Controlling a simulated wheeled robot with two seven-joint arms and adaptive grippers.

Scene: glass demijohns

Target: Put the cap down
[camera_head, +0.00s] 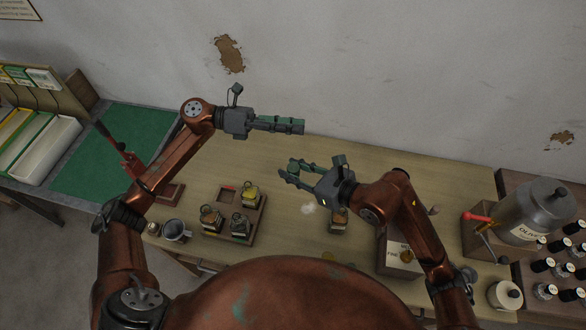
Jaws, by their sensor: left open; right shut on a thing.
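My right gripper (286,173) reaches in from the right, above the middle of the wooden table. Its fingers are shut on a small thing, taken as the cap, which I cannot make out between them. My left gripper (301,126) is higher in the picture, open and empty, pointing right in front of the wall. A small glass jar (338,226) stands on the table below my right gripper's wrist, partly hidden by it. A wooden tray (262,212) to the left holds a yellowish jar (250,196) and two more jars (210,219) (240,226); its back left compartment shows no jar.
A metal mug (175,231) stands left of the tray. A wooden box (398,258) stands right of the lone jar, partly behind my arm. A large metal can (535,212) and several dark bottles are far right. The table (288,225) between tray and lone jar looks clear.

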